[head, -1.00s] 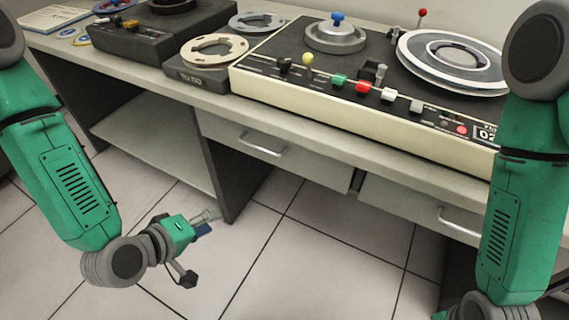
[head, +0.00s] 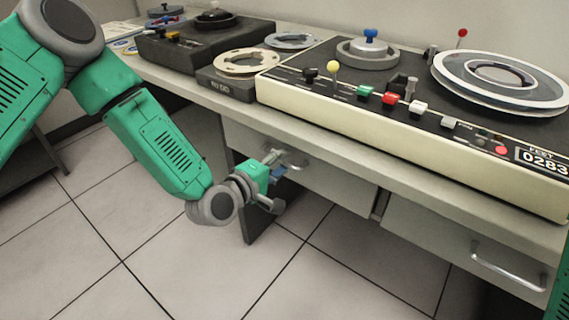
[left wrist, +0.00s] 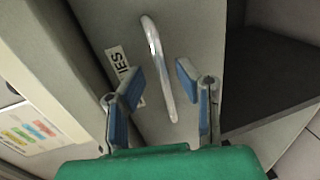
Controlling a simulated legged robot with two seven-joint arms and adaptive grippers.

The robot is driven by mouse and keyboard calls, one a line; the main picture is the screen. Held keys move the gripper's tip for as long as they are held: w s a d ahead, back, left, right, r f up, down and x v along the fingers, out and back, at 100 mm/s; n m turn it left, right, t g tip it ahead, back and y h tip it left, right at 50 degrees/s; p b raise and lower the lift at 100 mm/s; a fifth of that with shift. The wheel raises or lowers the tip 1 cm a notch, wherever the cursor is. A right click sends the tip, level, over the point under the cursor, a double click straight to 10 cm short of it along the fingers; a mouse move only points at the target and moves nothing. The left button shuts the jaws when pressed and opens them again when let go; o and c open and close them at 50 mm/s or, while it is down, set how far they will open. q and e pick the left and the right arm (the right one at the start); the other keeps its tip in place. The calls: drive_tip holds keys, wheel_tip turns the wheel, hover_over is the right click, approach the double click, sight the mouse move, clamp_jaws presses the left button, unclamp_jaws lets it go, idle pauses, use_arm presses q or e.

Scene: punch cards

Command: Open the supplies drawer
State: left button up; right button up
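The left drawer (head: 335,184) under the desk is shut. Its metal bar handle (head: 294,160) is partly hidden by my left gripper (head: 276,164). In the left wrist view, the drawer front (left wrist: 196,32) bears a partly hidden label (left wrist: 118,62) ending in "IES". My left gripper (left wrist: 160,75) is open there, with its blue-padded fingers on either side of the lower part of the bar handle (left wrist: 152,40). I cannot tell whether they touch it. My right gripper is out of view.
A second shut drawer (head: 440,245) with a handle (head: 508,266) is at the right. The desk edge (head: 350,150) overhangs the drawers. A tape console (head: 400,135) stands on top. The tiled floor (head: 90,240) in front is clear.

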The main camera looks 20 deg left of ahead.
use_arm(q)
drive_tip(key=shift+w+f, duration=0.2)
drive_tip(key=shift+w, duration=0.3)
drive_tip(key=shift+w+a+f, duration=0.15)
drive_tip(key=shift+w+a, duration=0.05)
drive_tip(key=shift+a, duration=0.45)
drive_tip(key=shift+w+a+f, duration=0.1)
drive_tip(key=shift+w+a, duration=0.05)
drive_tip(key=shift+a, duration=0.5)
drive_tip(key=shift+d+r, duration=0.15)
drive_tip(key=shift+d, duration=0.5)
clamp_jaws()
drive_tip(key=shift+d, duration=0.5)
drive_tip(key=shift+c, duration=0.4)
unclamp_jaws()
drive_tip(key=shift+a, duration=0.2)
drive_tip(key=shift+o, duration=0.4)
drive_tip(key=shift+a, duration=0.45)
drive_tip(key=v, duration=1.2)
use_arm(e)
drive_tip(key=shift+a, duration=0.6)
